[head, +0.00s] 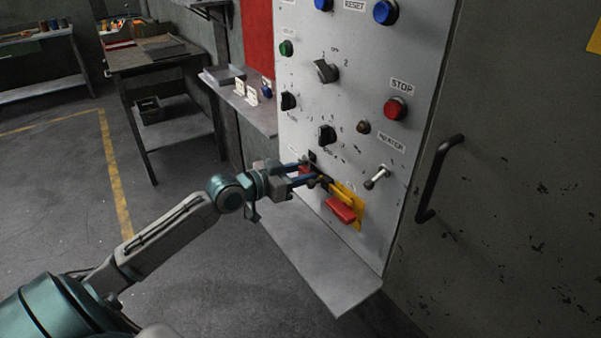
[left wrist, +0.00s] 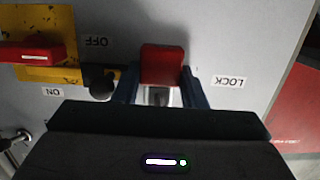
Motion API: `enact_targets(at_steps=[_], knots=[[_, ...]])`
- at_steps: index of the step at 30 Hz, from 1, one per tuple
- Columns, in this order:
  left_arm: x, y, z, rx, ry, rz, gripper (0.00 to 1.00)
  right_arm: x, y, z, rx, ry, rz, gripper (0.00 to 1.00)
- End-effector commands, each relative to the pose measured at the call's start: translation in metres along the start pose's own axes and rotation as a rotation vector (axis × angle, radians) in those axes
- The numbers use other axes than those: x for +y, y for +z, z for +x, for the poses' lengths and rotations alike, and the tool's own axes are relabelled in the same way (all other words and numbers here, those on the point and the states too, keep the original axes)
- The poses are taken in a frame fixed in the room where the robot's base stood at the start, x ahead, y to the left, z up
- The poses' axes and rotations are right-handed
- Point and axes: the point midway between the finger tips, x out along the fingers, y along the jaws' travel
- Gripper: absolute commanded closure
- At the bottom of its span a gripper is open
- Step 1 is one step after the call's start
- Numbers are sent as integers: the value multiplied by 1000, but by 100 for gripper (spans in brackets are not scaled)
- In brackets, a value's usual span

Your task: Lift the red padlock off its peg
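The red padlock (left wrist: 162,65) is between the two blue fingers of my left gripper (left wrist: 161,82) in the left wrist view, beside the upside-down LOCK label. A pale metal part shows below its red body there. In the head view a small bit of the red padlock (head: 303,169) shows between the fingers of my left gripper (head: 312,174), at the lower left of the grey panel. The fingers lie close along both sides of the padlock; whether they press on it I cannot tell. The peg is hidden. My right gripper is not in view.
Right beside the gripper is a red switch handle (head: 340,208) on a yellow plate (head: 356,201). A toggle lever (head: 377,177) and several knobs and buttons stick out of the panel (head: 350,110). A grey ledge (head: 325,265) juts out below.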

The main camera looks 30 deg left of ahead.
Motion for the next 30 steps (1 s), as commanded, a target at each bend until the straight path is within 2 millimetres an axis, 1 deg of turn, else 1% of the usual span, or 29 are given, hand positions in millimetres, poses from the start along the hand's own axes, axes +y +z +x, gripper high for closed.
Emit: enact_targets(at_steps=[18, 30], knots=[[0, -14, -2, 0, 0, 1, 87, 1, -2, -11, 0, 0, 0, 64], [0, -14, -4, -1, -1, 1, 87, 1, -2, -13, 0, 0, 0, 64]])
